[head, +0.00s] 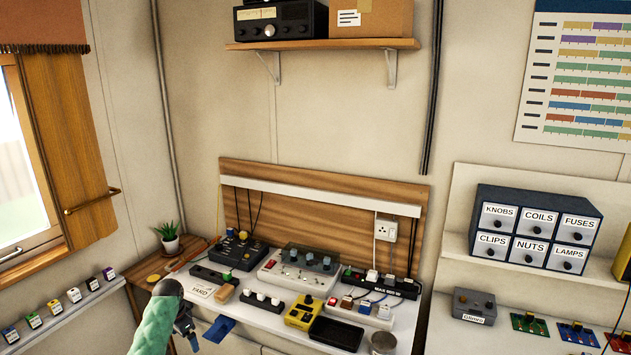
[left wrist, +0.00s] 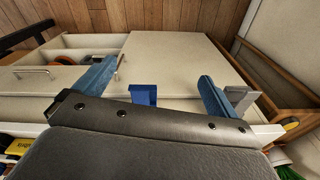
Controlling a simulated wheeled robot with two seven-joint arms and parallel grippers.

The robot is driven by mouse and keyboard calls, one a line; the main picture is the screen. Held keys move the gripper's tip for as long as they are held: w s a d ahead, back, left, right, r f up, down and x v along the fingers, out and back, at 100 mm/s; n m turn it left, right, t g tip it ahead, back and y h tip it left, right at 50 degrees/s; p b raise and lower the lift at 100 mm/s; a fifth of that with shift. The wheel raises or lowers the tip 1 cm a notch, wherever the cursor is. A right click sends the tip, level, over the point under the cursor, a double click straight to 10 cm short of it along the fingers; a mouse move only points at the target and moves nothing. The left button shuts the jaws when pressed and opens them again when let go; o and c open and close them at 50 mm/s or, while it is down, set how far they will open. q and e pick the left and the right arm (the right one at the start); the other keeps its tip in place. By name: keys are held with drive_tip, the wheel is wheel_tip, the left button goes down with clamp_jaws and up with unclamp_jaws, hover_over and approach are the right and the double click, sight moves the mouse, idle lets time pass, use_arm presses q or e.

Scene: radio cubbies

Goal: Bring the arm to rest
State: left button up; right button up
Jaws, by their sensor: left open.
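My left gripper (head: 186,328) is in front of the desk's front left edge, at the end of my green-sleeved arm. It points down, and its jaws are small and partly hidden in the head view. In the left wrist view its two blue fingers (left wrist: 158,72) stand wide apart with nothing held between them. A blue piece at the desk edge (left wrist: 143,95) shows between the fingers but lies beyond them. The same blue piece (head: 218,328) is right of the gripper in the head view. My right gripper is in neither view.
The white desk (head: 250,318) holds several devices, among them a yellow box (head: 304,313), a black tray (head: 336,334) and a switch strip (head: 261,299). A potted plant (head: 169,237) stands at the back left. A narrow ledge (head: 62,318) with small boxes runs along the left wall.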

use_arm(q)
drive_tip(key=s+d+f+n, duration=0.1)
drive_tip(key=s+d+f, duration=0.2)
drive_tip(key=s+f, duration=0.6)
drive_tip(key=s+d+f+n, duration=0.1)
drive_tip(key=s+d+f, duration=0.3)
drive_tip(key=s+f, duration=0.55)
drive_tip(key=s+d+f, duration=0.3)
drive_tip(key=s+f, duration=0.3)
drive_tip(key=f, duration=0.7)
drive_tip(key=s+d+f+n, duration=0.1)
drive_tip(key=s+d+f, duration=0.3)
drive_tip(key=s, duration=0.7)
drive_tip(key=s+d+f+n, duration=0.1)
drive_tip(key=s+d+f, duration=0.3)
drive_tip(key=s, duration=0.7)
drive_tip(key=s+d+f, duration=0.5)
drive_tip(key=s+f, duration=0.1)
drive_tip(key=s, duration=0.5)
drive_tip(key=shift+s+f+n+t, duration=0.2)
drive_tip(key=shift+s+n+t, duration=0.1)
drive_tip(key=shift+n+t, duration=0.1)
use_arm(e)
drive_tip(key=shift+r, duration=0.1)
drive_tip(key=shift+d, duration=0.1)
